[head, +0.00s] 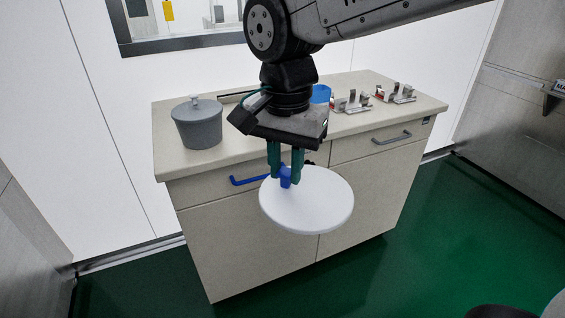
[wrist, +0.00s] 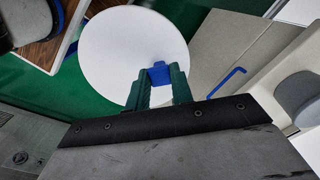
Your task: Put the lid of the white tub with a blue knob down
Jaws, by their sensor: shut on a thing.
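The white round lid (head: 318,205) with a blue knob (head: 286,178) hangs in the air in front of the cabinet. My gripper (head: 285,165) has its green fingers shut on the blue knob. The wrist view also shows the lid (wrist: 128,50), the knob (wrist: 159,73) and my gripper (wrist: 160,85). The white tub itself is not visible in either view.
A beige cabinet (head: 245,235) stands below and behind the lid. On its top are a grey lidded pot (head: 198,127), metal fixtures (head: 350,103) and a blue round thing (head: 321,94). A blue handle (head: 249,181) juts from the left drawer.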

